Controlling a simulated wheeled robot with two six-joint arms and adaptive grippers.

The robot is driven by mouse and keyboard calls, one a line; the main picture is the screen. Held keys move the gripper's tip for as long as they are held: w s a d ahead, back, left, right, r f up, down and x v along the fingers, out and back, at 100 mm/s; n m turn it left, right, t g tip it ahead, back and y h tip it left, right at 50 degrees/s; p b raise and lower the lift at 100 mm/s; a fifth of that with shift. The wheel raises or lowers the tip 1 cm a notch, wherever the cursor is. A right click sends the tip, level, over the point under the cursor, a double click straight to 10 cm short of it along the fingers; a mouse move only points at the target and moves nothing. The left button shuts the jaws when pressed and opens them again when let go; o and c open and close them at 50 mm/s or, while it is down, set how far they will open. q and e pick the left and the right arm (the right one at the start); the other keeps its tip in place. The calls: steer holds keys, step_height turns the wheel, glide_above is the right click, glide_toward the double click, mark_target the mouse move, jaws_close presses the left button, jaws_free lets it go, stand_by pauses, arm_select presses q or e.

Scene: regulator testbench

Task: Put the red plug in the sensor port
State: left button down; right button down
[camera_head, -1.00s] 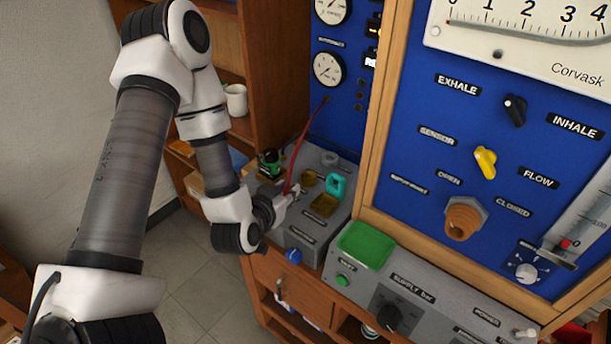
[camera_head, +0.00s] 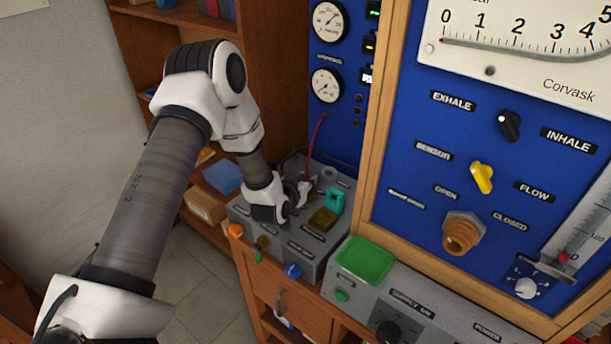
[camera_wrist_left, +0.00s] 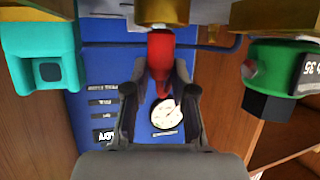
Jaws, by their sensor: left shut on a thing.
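My left gripper (camera_head: 304,193) is over the top of the grey box (camera_head: 312,264) and is shut on the red plug. In the left wrist view the red plug (camera_wrist_left: 160,50) sits between the two fingers (camera_wrist_left: 160,98). Its far end meets a brass fitting (camera_wrist_left: 163,12) at the top edge; I cannot tell whether it is inside or only touching. A red cable (camera_head: 318,135) rises from the gripper towards the blue panel. I cannot read which port is the sensor port. My right gripper is not in view.
A teal block (camera_head: 335,198) stands right of the gripper on the grey box. A green part (camera_wrist_left: 278,68) is close on the right in the wrist view. A wooden frame (camera_head: 384,130) and a supply panel (camera_head: 400,292) bound the box on the right.

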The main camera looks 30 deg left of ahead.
arm_select(q)
steer(key=shift+w+f, duration=0.1)
steer(key=shift+f, duration=0.1)
steer(key=shift+f+b, duration=0.15)
steer(key=shift+b, duration=0.15)
steer(key=c, duration=1.1)
jaws_free()
steer(key=shift+o, duration=0.7)
steer(key=b+v, duration=0.3)
steer(key=v, duration=0.9)
